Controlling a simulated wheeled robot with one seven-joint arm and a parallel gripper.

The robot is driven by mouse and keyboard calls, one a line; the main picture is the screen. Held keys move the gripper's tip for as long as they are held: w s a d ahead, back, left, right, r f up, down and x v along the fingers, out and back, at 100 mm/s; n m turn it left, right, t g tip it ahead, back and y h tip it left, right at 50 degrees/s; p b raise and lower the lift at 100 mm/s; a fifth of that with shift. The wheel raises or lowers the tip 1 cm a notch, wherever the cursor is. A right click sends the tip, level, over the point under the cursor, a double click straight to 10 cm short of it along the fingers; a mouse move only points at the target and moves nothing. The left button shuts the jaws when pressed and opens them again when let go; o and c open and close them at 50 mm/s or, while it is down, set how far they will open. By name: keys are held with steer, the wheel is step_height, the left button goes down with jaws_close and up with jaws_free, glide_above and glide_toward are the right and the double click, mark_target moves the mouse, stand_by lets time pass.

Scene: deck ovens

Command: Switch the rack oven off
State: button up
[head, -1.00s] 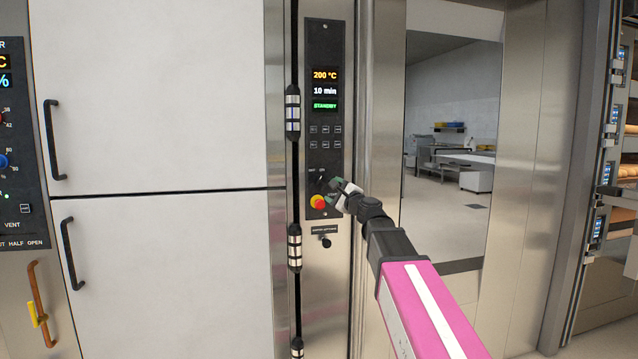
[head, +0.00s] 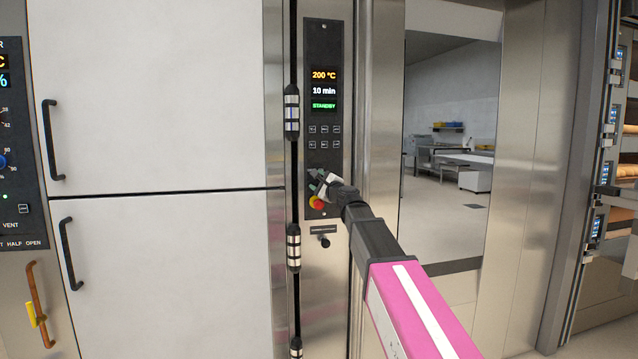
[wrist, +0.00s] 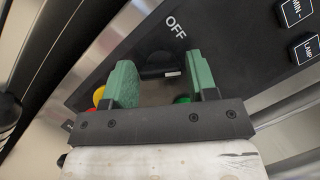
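The rack oven's dark control panel (head: 323,50) shows 200 °C, 10 min and a green STANDBY line (head: 324,105). My gripper (head: 322,182) is at the lower part of this panel and covers the switch area in the head view. In the wrist view, a black rotary switch (wrist: 160,66) with a white mark lies between and slightly beyond the green fingertips of my gripper (wrist: 162,78). The fingers are open, with a gap visible on both sides of the switch. The word OFF (wrist: 176,27) is printed near it.
A red and yellow emergency button (head: 316,202) sits just below my gripper; part of it shows behind the left finger in the wrist view. A black knob (head: 324,241) is lower on the steel post.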

steer(key=c, duration=0.5)
steer(key=shift+n, duration=0.3)
steer(key=n+g, duration=0.2)
steer(key=n, duration=0.3)
steer(key=shift+r+n, duration=0.1)
steer(key=shift+n, duration=0.2)
steer(key=n+h, duration=0.1)
steer(key=n, duration=0.1)
steer(key=n+g+h, duration=0.1)
steer(key=n, duration=0.2)
steer(key=shift+g+h, duration=0.3)
steer(key=o, duration=0.9)
steer(key=shift+o, duration=0.2)
